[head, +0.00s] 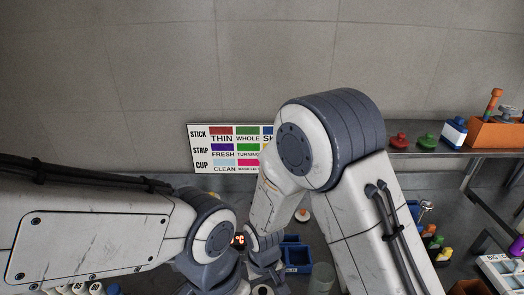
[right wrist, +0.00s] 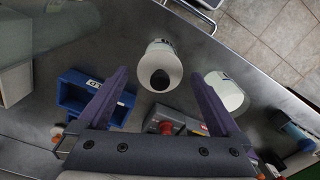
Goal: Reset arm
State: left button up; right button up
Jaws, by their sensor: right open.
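My right gripper (right wrist: 158,73) is open and empty in the right wrist view, its two purple fingers spread wide. A white cylinder with a dark round opening (right wrist: 159,65) shows between and beyond the fingertips, with no visible contact. In the head view my right arm bends down to the left, and its wrist end (head: 264,246) is close beside my left arm's joint (head: 211,232). The fingers of both grippers cannot be made out in the head view. My left arm's end runs out at the bottom edge.
A blue bin (right wrist: 72,99) lies by the left finger and a white cup-like container (right wrist: 228,91) by the right one. A red-topped grey box (right wrist: 168,127) is between them. A label board (head: 205,150) stands at the wall.

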jog(key=shift+r+p, duration=0.45)
jog(key=shift+p, duration=0.1)
jog(key=shift+r+p, duration=0.3)
jog(key=shift+r, duration=0.25)
